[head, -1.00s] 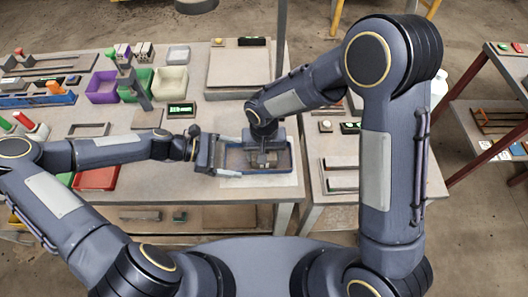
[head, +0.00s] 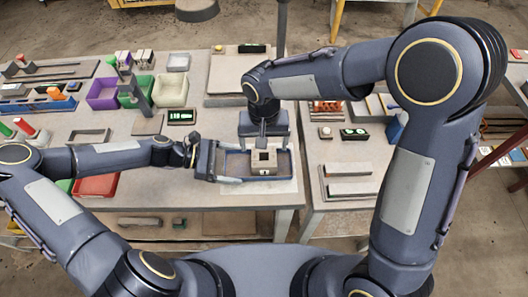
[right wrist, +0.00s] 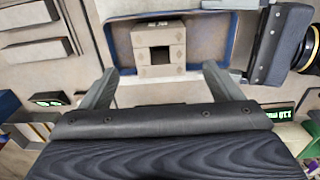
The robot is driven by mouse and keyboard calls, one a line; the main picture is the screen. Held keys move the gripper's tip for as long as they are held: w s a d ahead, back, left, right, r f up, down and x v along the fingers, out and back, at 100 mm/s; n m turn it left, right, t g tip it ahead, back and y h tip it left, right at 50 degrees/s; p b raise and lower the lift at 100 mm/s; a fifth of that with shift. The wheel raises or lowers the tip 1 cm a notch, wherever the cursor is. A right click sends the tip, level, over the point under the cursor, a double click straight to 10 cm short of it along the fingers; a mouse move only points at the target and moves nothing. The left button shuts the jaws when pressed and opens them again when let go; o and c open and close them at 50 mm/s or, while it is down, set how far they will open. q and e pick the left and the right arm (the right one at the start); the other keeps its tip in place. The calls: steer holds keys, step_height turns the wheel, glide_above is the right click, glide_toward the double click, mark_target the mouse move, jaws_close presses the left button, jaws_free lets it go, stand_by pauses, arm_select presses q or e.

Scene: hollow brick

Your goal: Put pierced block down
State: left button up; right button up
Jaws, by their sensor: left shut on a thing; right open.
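The pierced block (head: 264,160) is a grey-beige hollow brick with a dark square opening. It sits inside the blue-rimmed tray (head: 283,172). The block also shows in the right wrist view (right wrist: 160,40), with its square hole facing the camera. My right gripper (head: 264,143) is open and empty, on the far side of the block and apart from it; its two spread fingers show in the right wrist view (right wrist: 160,75). My left gripper (head: 229,166) is shut at the tray's left end, apparently on its rim; the exact contact is hard to see.
A lit display (head: 181,116) and purple (head: 102,91) and green (head: 133,90) bins stand left of the tray. A side table at right holds grey bars (head: 348,169) and a small green-lit device (head: 354,134). A gap separates the tables.

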steer(key=shift+r, duration=1.55)
arm_select(q)
steer(key=o, duration=1.1)
steer(key=shift+o, duration=0.2)
steer(key=shift+a, duration=0.1)
